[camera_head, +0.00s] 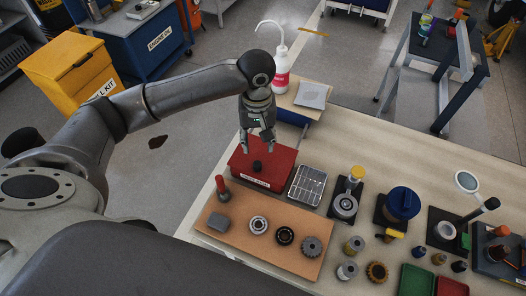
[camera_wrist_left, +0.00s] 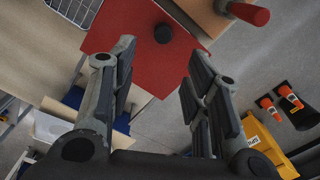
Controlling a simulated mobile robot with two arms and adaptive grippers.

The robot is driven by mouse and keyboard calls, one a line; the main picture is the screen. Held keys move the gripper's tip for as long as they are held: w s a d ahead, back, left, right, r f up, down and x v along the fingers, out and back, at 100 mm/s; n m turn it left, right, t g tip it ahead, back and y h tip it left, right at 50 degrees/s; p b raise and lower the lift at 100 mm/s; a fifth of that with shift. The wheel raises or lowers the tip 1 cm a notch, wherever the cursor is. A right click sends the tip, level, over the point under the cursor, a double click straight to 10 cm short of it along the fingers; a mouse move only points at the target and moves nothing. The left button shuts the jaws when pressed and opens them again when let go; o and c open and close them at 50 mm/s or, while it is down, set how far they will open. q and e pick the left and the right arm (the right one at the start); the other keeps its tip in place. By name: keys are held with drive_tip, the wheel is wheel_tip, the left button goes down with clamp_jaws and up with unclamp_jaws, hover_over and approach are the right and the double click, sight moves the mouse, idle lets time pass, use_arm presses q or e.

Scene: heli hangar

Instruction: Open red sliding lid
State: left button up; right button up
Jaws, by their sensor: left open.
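The red lid (camera_head: 270,163) lies flat at the left end of the bench, with a dark round knob (camera_head: 257,166) on top and a pale label on its front edge. In the left wrist view the red lid (camera_wrist_left: 135,30) fills the upper middle, and the knob (camera_wrist_left: 163,33) shows near its far part. My left gripper (camera_head: 258,148) is above the lid, just behind the knob, pointing down. Its fingers are apart and empty in the left wrist view (camera_wrist_left: 155,75), with the knob beyond the tips and not between them. My right gripper is not in view.
A wire tray (camera_head: 307,186) sits right of the lid. A white bottle (camera_head: 281,72) stands behind. Jars, stands and bins crowd the right side of the bench.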

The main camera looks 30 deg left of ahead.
use_arm(q)
hover_over(257, 164)
wheel_tip(257, 164, down, 6)
drive_tip(key=shift+s+r, duration=0.1)
drive_tip(key=shift+s, duration=0.05)
drive_tip(key=f, duration=0.2)
drive_tip(key=shift+w+f+p, duration=0.2)
drive_tip(key=shift+f+p, duration=0.15)
drive_tip(key=shift+f, duration=0.7)
drive_tip(key=shift+c, duration=0.4)
drive_tip(key=c, duration=0.5)
clamp_jaws()
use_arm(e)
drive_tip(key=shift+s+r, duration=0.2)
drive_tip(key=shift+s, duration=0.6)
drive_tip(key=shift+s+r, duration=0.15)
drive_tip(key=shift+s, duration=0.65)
